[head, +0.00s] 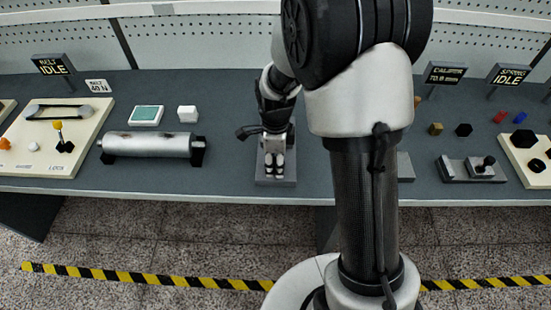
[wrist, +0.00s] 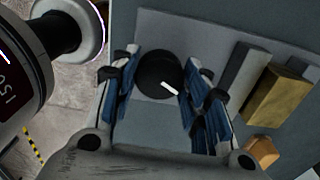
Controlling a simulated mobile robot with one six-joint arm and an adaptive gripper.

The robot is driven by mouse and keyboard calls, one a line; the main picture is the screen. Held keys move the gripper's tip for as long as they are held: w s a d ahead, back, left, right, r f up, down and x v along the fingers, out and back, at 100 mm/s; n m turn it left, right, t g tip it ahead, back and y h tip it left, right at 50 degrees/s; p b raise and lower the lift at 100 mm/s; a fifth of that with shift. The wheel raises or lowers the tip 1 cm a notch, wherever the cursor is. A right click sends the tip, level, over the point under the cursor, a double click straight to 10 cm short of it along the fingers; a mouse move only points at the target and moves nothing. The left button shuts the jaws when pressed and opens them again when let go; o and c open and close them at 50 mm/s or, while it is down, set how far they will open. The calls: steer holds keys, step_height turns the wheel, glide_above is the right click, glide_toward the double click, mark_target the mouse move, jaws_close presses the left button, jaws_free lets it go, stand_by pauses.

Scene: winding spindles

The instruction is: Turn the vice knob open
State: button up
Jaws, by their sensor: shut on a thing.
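The vice knob (wrist: 158,72) is a round black knob with a white index mark, seen in the wrist view against grey metal. My gripper (wrist: 157,84) has its blue-padded fingers on both sides of the knob and is shut on it. The white mark lies at the knob's lower right edge. In the head view my gripper (head: 274,155) points down at a grey base (head: 275,182) near the table's front edge. The knob is hidden there behind my gripper.
In the wrist view a grey block (wrist: 248,72), a brass-coloured block (wrist: 277,96) and an orange piece (wrist: 262,152) lie to the right. In the head view a metal roller (head: 148,146) lies left of my gripper and a caliper display (head: 444,74) stands right.

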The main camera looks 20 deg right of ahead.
steer(key=n+p, duration=0.1)
steer(key=n, duration=0.4)
steer(key=shift+n+p, duration=0.3)
steer(key=n+p, duration=0.1)
steer(key=n, duration=0.3)
steer(key=n+p, duration=0.1)
steer(key=n, duration=0.4)
steer(key=shift+s+n, duration=0.1)
steer(key=shift+n, duration=0.3)
steer(key=n, duration=0.5)
steer(key=shift+d+p, duration=0.1)
steer(key=shift+p, duration=0.3)
steer(key=n, duration=0.5)
steer(key=n+p, duration=0.1)
steer(key=n, duration=0.4)
steer(key=shift+n, duration=0.3)
steer(key=n, duration=0.5)
steer(key=shift+d, duration=0.1)
steer(key=n, duration=0.5)
steer(key=shift+p, duration=0.3)
steer(key=shift+n, duration=0.4)
